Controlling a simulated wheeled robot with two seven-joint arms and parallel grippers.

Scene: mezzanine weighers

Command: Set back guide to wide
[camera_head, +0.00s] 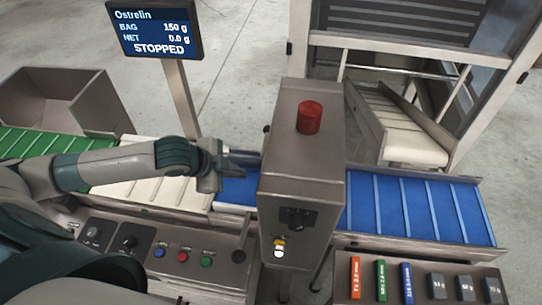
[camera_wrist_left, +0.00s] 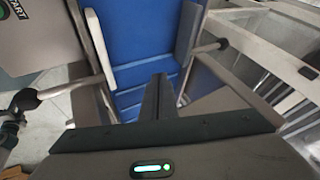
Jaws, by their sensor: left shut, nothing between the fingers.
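In the head view my left gripper (camera_head: 252,160) reaches in from the left over the conveyor, close to the left side of the grey cabinet. In the left wrist view its fingers (camera_wrist_left: 159,88) are together and empty, over the blue belt (camera_wrist_left: 142,45). Each has a rod with a dark knob, a left knob (camera_wrist_left: 25,99) and a right knob (camera_wrist_left: 222,44). I cannot tell for sure which plate is the back guide. My fingers appear apart from both plates.
The grey cabinet (camera_head: 294,175) with a red beacon (camera_head: 310,117) stands over the belt. A display (camera_head: 155,29) reads STOPPED. A control panel with buttons (camera_head: 183,257) and a rack of coloured blocks (camera_head: 381,281) are in front. A pale chute (camera_head: 415,147) stands behind.

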